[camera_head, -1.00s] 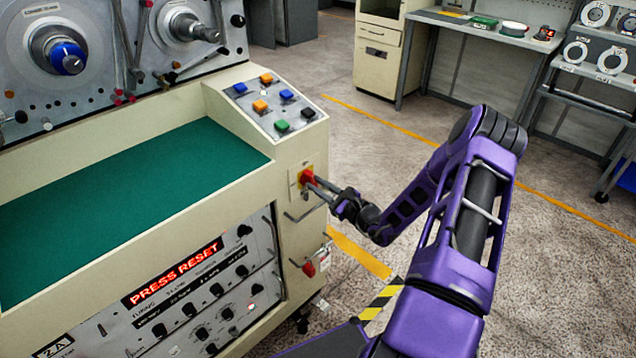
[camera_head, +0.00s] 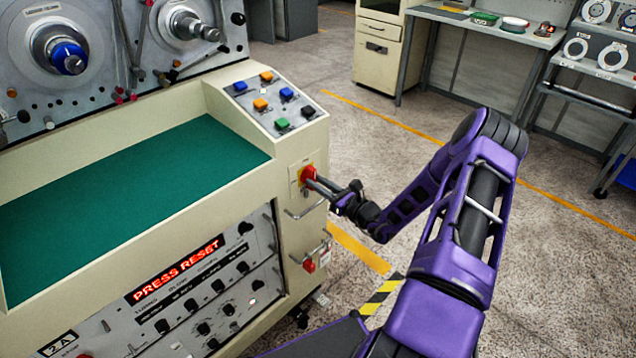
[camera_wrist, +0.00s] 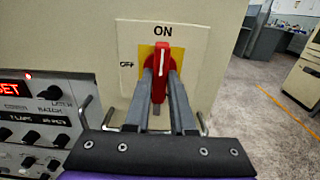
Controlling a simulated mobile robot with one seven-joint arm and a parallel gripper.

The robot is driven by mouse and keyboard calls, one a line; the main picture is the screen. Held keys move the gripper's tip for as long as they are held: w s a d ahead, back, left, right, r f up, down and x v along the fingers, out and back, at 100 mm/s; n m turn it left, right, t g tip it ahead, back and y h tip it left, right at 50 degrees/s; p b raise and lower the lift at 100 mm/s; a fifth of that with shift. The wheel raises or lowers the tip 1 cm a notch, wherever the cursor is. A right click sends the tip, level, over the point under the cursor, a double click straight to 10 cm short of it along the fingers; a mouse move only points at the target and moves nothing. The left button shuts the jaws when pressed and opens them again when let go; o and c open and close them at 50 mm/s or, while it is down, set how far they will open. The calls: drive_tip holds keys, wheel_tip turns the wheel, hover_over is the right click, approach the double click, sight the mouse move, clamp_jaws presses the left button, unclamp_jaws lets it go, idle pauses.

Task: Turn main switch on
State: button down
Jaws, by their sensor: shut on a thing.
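The main switch is a red knob (camera_head: 308,174) on a yellow plate (camera_head: 299,189) at the right end of the cream machine. In the wrist view the red knob (camera_wrist: 159,72) stands upright, its white mark at the top towards the "ON" label; the "OFF" label is at the left. My gripper (camera_head: 315,182) reaches the knob from the right. In the wrist view its two grey fingers (camera_wrist: 159,84) are shut on the knob, one on each side. The knob's lower part is partly hidden between the fingers.
A panel of coloured buttons (camera_head: 270,102) sits above the switch. A display (camera_head: 178,271) reads "PRESS RESET" in red. A metal handle (camera_head: 305,210) and a smaller red switch (camera_head: 309,265) are below. Open floor (camera_head: 390,150) lies to the right.

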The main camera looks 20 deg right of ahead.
drive_tip(key=c, duration=0.8)
unclamp_jaws()
drive_tip(key=shift+o, duration=0.2)
drive_tip(key=v, duration=1.7)
drive_tip(key=shift+s, duration=0.25)
